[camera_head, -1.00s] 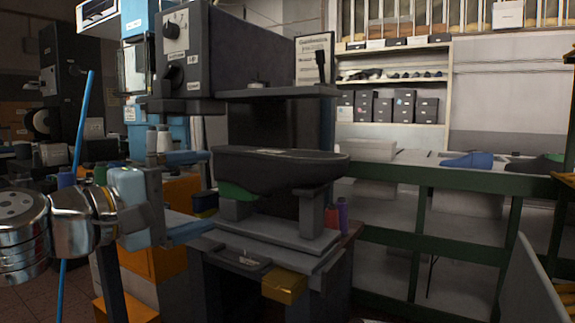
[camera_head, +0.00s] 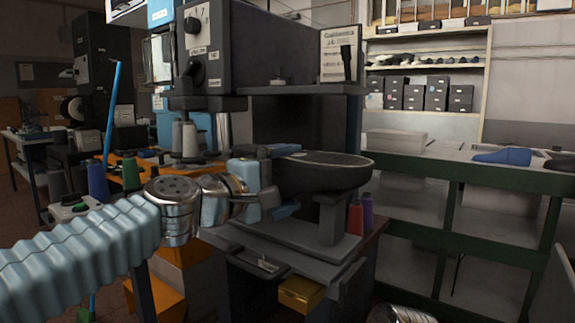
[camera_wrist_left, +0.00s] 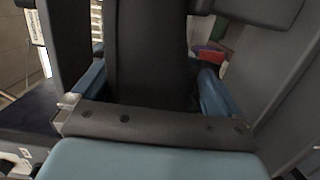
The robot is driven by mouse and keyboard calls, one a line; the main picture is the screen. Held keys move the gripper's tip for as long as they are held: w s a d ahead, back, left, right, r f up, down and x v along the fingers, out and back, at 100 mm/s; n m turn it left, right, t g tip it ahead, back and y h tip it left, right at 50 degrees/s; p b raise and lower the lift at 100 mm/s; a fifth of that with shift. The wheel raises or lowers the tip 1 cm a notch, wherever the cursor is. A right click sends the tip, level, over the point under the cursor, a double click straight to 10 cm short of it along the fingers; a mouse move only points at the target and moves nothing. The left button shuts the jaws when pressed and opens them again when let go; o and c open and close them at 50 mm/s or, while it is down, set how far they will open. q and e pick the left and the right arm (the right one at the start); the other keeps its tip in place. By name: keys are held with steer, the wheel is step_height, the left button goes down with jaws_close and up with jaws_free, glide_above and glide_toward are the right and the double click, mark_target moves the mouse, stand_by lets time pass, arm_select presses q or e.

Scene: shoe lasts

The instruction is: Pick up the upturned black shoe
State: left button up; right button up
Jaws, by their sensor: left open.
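The upturned black shoe (camera_head: 325,172) lies sole up on the grey supports of the machine. My left gripper (camera_head: 288,179) is at its left end, one finger at the upper edge and one below. In the left wrist view the dark shoe (camera_wrist_left: 152,50) runs between the two blue fingers of the open left gripper (camera_wrist_left: 152,88). A gap shows between the shoe and the right finger; contact at the left finger is unclear. The shoe's left end is partly hidden by the gripper.
The press machine (camera_head: 275,45) stands behind and over the shoe, with a grey plate (camera_head: 300,89) above it. Red (camera_head: 355,217) and purple (camera_head: 367,208) bottles stand right of the support. A green-framed bench (camera_head: 450,172) carries a blue shoe last (camera_head: 502,156).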

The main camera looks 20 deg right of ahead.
arm_select(q)
steer(key=shift+x, duration=0.9)
steer(key=shift+c, duration=0.5)
steer(key=c, duration=1.2)
steer(key=shift+r, duration=0.15)
steer(key=shift+c, duration=0.6)
steer(key=shift+r, duration=0.1)
